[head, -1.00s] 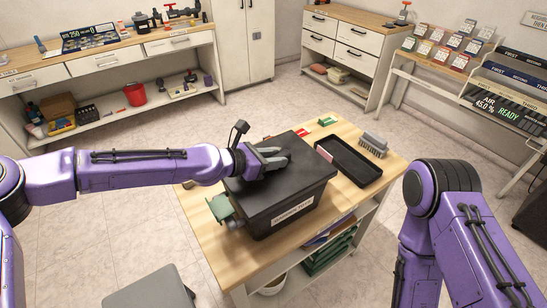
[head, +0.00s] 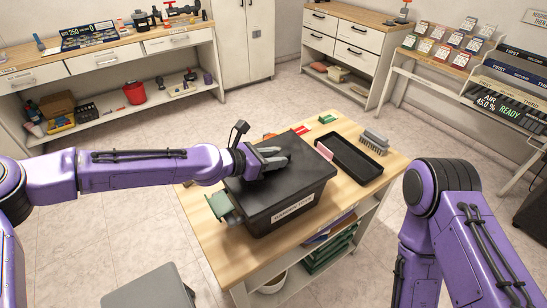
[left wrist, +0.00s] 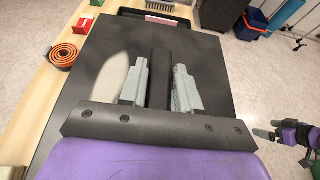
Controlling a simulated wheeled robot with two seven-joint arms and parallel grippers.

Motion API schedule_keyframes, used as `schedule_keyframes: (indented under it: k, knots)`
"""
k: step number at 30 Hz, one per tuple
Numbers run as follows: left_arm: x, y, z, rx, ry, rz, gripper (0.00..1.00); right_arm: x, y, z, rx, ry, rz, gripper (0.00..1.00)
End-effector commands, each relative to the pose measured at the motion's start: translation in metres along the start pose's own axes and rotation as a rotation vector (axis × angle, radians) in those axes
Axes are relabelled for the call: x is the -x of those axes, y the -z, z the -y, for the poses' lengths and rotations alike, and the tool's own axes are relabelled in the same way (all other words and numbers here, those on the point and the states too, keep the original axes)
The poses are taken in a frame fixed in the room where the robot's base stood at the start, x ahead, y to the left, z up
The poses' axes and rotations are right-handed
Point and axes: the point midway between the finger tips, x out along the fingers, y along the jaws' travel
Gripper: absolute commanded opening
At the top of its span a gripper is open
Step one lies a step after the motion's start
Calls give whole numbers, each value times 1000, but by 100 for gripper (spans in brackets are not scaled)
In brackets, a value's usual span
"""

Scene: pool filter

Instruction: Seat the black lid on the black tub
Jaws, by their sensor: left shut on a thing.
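The black lid (head: 290,165) lies over the top of the black tub (head: 308,197), which stands on the wooden table and has a white label on its front. The lid looks about level. I cannot tell whether its rim is fully down all round. My left gripper (head: 270,157) is above the lid's middle. In the left wrist view the left gripper (left wrist: 160,85) is shut on the lid's raised black handle (left wrist: 160,65), one grey finger on each side. My right gripper (left wrist: 266,130) shows small at the right of that view, its fingers apart and empty.
A black tray (head: 348,158) and a grey brush (head: 374,143) lie right of the tub. An orange coiled strap (left wrist: 63,56) lies close to the lid. The table's right front corner is clear.

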Motion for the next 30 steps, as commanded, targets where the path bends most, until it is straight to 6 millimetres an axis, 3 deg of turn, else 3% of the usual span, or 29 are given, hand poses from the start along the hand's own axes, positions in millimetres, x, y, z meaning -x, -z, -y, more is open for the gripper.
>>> schedule_keyframes:
  k: [2, 3, 5, 6, 16, 24, 30]
  knots:
    - [0, -1, 0, 0, 0, 1, 0, 0, 0, 0, 0, 0, 0, 98]
    - [0, -1, 0, 0, 0, 1, 38, 0, 0, 0, 0, 0, 0, 98]
    - [0, -1, 0, 0, 0, 1, 58, 0, 0, 0, 0, 0, 0, 98]
    - [0, -1, 0, 0, 0, 1, 61, 0, 0, 0, 0, 0, 0, 98]
    - [6, 0, -1, 0, -2, 0, 61, -1, 0, 0, 0, 0, 0, 98]
    - [68, -2, -1, -2, -4, 3, 61, -5, -2, 0, 0, 0, 0, 98]
    - [100, -2, -1, -2, -2, 2, 61, -4, -2, 0, 0, 0, 0, 98]
